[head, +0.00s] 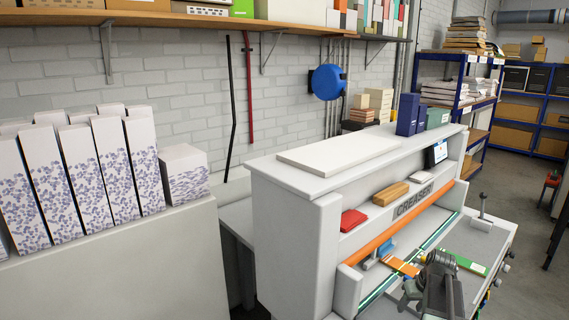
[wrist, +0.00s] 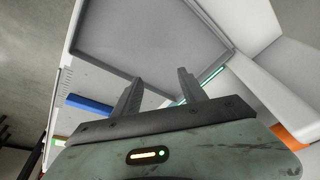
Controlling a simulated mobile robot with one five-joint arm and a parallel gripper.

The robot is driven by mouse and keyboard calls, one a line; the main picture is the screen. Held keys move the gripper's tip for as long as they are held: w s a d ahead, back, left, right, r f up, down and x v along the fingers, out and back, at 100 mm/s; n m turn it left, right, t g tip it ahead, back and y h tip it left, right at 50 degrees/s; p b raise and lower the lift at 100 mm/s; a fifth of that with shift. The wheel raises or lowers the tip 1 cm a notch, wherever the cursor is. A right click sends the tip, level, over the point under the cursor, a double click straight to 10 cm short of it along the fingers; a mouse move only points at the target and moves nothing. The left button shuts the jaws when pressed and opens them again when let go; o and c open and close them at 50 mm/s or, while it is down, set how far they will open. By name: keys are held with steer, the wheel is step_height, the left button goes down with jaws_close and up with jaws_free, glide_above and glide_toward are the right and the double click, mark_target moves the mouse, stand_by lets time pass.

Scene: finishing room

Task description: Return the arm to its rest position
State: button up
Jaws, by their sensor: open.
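My gripper (wrist: 160,88) shows in the wrist view with its two dark fingers apart and nothing between them. Past the fingers is a flat grey panel with a raised rim (wrist: 150,50). In the head view my arm (head: 440,285) is out over the bed of the white creaser (head: 295,225), at the lower right. The fingertips cannot be made out clearly there.
On the creaser bed lie an orange piece (head: 402,267) and a green strip (head: 470,265), close to my arm. A lever (head: 482,215) stands at the right. A red block (head: 353,220) sits on the creaser's shelf. Patterned boxes (head: 110,165) stand at left.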

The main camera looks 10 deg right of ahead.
steer(key=shift+n+g, duration=0.6)
steer(key=shift+g, duration=0.3)
steer(key=a+f, duration=0.1)
steer(key=a, duration=0.6)
steer(key=a+f+b, duration=0.1)
steer(key=a, duration=0.6)
steer(key=a+f, duration=0.1)
steer(key=a, duration=0.6)
steer(key=shift+b, duration=0.4)
steer(key=s+a, duration=0.2)
steer(key=a, duration=0.5)
steer(key=s+a+f+g+b, duration=0.1)
steer(key=s+a, duration=0.2)
steer(key=a, duration=0.5)
steer(key=shift+n, duration=0.3)
